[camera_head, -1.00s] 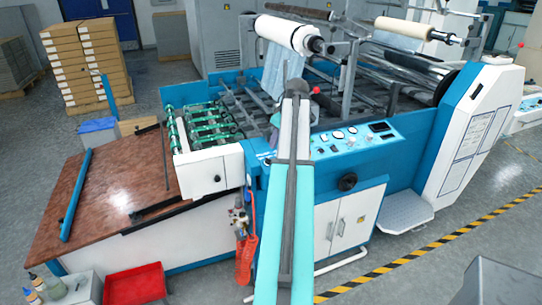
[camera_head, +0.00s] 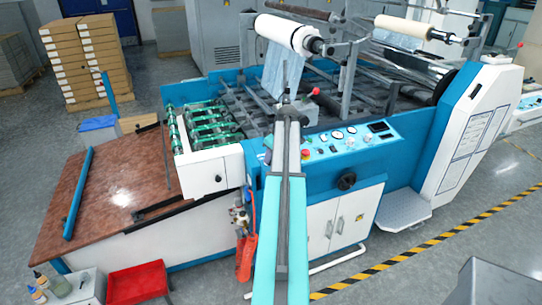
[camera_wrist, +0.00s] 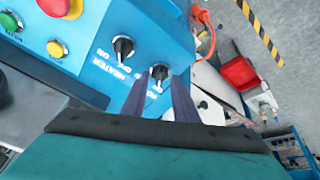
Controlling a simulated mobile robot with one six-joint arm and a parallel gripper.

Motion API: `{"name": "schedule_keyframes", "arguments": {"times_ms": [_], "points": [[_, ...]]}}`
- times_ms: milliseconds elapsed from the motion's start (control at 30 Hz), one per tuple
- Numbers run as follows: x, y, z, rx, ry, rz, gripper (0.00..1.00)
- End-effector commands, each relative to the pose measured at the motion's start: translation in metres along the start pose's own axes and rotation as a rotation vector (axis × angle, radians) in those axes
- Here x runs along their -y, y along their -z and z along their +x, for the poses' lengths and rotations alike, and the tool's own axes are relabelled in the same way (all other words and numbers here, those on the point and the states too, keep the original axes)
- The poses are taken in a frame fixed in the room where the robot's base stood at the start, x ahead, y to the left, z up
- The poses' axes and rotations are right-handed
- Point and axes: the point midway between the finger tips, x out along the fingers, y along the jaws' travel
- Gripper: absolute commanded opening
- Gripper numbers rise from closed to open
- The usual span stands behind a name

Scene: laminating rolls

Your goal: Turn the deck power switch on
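In the wrist view, a black rotary switch (camera_wrist: 160,72) sits on the blue panel (camera_wrist: 95,75), its label partly hidden and only its first letters showing. A second black switch (camera_wrist: 123,47), labelled HEATER with ON and OFF marks, is to its left. My gripper (camera_wrist: 158,90) is open, its two dark fingers apart, with the partly labelled switch showing between and just beyond the tips. I cannot tell whether the fingers touch it. In the head view, my arm hides the gripper and the panel part with these switches.
A red mushroom button (camera_wrist: 62,7), a yellow button (camera_wrist: 57,48) and a green button (camera_wrist: 10,20) are left on the panel. In the head view, the machine's control panel (camera_head: 350,140) has dials, and a red tray (camera_head: 137,283) is at lower left.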

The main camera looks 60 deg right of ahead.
Motion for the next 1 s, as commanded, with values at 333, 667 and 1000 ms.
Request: {"name": "schedule_keyframes", "arguments": {"times_ms": [333, 667, 1000], "points": [[0.0001, -0.0002, 0.0088, 0.000, 0.000, 0.000, 0.27], [0.0001, -0.0003, 0.0087, 0.000, 0.000, 0.000, 0.00], [-0.0007, -0.0008, 0.0090, 0.000, -0.004, 0.011, 0.00]]}}
